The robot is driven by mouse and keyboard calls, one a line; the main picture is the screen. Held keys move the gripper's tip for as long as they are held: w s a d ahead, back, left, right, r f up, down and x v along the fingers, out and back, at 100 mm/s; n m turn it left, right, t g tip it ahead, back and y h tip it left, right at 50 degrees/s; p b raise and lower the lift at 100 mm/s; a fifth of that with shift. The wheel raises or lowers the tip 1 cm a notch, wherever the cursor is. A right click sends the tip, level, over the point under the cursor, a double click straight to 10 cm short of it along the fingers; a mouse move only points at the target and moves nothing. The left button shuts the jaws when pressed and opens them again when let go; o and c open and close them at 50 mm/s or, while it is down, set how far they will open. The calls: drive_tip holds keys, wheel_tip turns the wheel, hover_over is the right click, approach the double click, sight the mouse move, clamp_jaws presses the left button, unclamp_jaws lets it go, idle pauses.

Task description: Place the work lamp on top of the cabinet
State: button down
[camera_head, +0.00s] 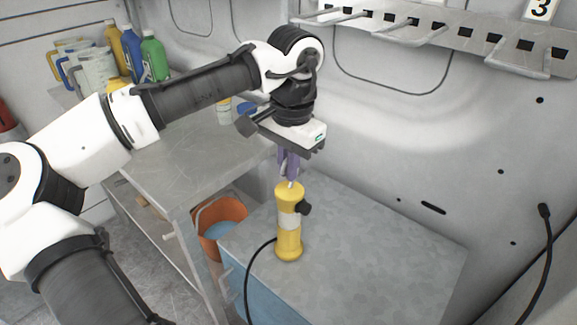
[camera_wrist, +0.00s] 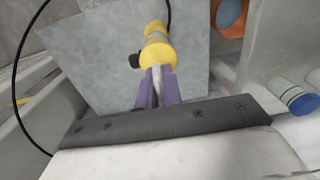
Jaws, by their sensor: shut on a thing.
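The work lamp (camera_head: 289,230) is a yellow cylinder with a pale middle band, a dark knob on its side and a black cord. It stands upright over the grey top of the blue cabinet (camera_head: 380,245), near the top's left side. I cannot tell whether its base touches the top. My gripper (camera_head: 289,180) points down above the lamp, its purple fingers shut on the lamp's thin upper end. In the wrist view the lamp (camera_wrist: 158,48) extends from between the fingers (camera_wrist: 156,82), with the cabinet top (camera_wrist: 105,50) behind it.
A workbench (camera_head: 190,150) with jugs and bottles (camera_head: 152,55) stands left of the cabinet. An orange bucket (camera_head: 220,215) sits between them. A wall rack with hooks (camera_head: 440,30) is above at the back. The right part of the cabinet top is clear. A black cable (camera_head: 546,250) hangs at right.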

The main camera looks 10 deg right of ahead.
drive_tip(key=shift+f, duration=0.4)
drive_tip(key=c, duration=1.6)
unclamp_jaws()
drive_tip(key=shift+o, duration=0.2)
wheel_tip(320, 180, up, 12)
drive_tip(key=shift+s+d+b, duration=0.25)
drive_tip(key=shift+b, duration=0.05)
